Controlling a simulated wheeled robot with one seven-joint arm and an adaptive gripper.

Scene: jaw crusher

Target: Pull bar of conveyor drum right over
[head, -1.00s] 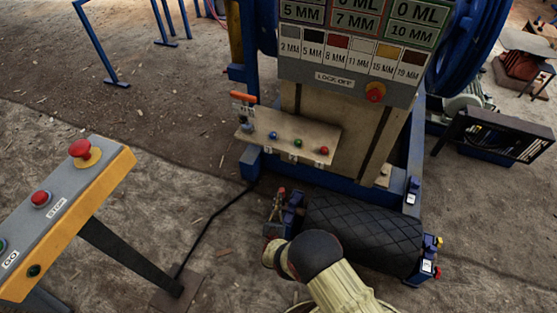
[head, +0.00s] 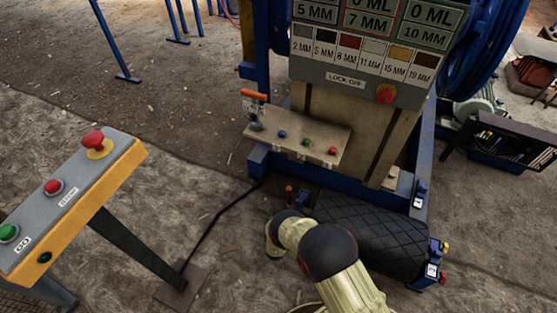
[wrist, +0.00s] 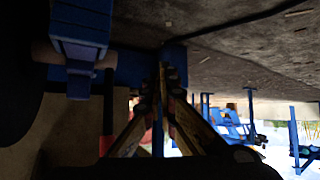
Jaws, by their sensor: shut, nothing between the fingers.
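The black conveyor drum (head: 375,232) with a diamond pattern lies at the machine's foot in the head view. A red-tipped upright bar (head: 289,191) stands at its left end. A blue block with yellow and red knobs (head: 433,268) sits at its right end. My arm covers part of the left end and hides my gripper there. In the wrist view my gripper (wrist: 165,82) is shut and empty, with its fingertips together. A red-ended bar (wrist: 108,118) shows beside the fingers on the left, apart from them. A blue bracket (wrist: 82,32) is at upper left.
A button console (head: 75,205) stands at left. A small shelf with coloured knobs (head: 300,138) and a sign panel (head: 362,55) rise behind the drum. A black cable (head: 215,217) runs on the floor.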

